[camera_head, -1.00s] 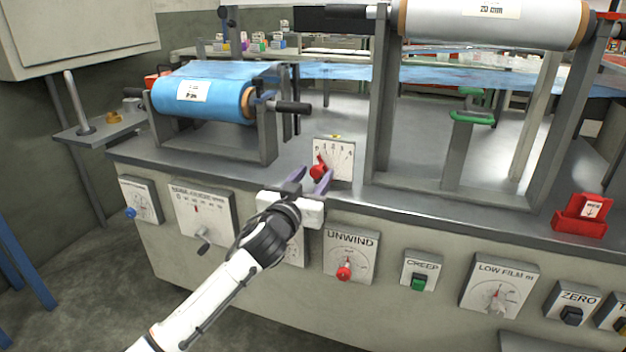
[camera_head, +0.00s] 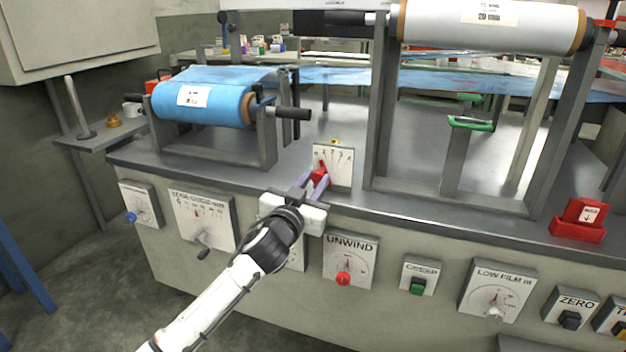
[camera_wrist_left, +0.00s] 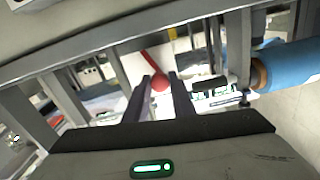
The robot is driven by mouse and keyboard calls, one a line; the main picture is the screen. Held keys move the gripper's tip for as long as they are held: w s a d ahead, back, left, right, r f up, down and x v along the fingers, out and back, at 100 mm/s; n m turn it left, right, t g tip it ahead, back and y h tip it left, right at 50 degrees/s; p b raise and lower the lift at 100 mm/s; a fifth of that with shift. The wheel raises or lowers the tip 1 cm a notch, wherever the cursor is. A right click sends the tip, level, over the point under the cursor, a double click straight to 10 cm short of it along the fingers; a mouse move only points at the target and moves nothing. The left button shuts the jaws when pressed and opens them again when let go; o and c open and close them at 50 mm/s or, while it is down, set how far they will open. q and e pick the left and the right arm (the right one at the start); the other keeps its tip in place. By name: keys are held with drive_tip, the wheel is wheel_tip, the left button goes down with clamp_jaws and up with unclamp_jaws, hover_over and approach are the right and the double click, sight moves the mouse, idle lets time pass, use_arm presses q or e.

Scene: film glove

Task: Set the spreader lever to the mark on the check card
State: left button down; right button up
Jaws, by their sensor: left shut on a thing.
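The spreader lever has a red knob (camera_head: 319,178) in front of a white scale plate (camera_head: 343,166) with fanned marks, on the machine's front ledge. My left gripper (camera_head: 316,184) is shut on the knob, with its purple fingers on either side. In the left wrist view the round red knob (camera_wrist_left: 160,82) sits between the dark fingertips (camera_wrist_left: 161,84), and the thin red lever arm runs up from it. My right gripper is not in view.
Below the ledge are the UNWIND dial (camera_head: 350,262), a green CREEP switch (camera_head: 417,287) and the LOW FILM dial (camera_head: 497,290). A blue film roll (camera_head: 205,103) stands behind at left. Grey uprights (camera_head: 382,110) rise right of the scale plate.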

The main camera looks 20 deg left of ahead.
sight(331, 186)
use_arm(q)
drive_tip(key=m, duration=0.1)
drive_tip(key=d+m+p, duration=0.1)
drive_tip(key=shift+r+m, duration=0.25)
drive_tip(key=shift+m, duration=0.05)
drive_tip(key=shift+d+f+m+p, duration=0.15)
drive_tip(key=shift+d+m+p, duration=0.35)
drive_tip(key=shift+m, duration=0.85)
drive_tip(key=shift+d+f+m+p, duration=0.1)
drive_tip(key=shift+d+m+p, duration=0.3)
drive_tip(key=shift+m, duration=0.9)
drive_tip(key=shift+d+f+m+p, duration=0.15)
drive_tip(key=shift+d+m+p, duration=0.35)
drive_tip(key=shift+m, duration=0.85)
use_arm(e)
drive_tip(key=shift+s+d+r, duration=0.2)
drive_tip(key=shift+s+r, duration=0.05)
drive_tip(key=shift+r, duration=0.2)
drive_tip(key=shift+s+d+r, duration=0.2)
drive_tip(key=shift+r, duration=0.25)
use_arm(q)
drive_tip(key=c, duration=1.5)
unclamp_jaws()
drive_tip(key=shift+d, duration=0.1)
drive_tip(key=shift+s, duration=0.1)
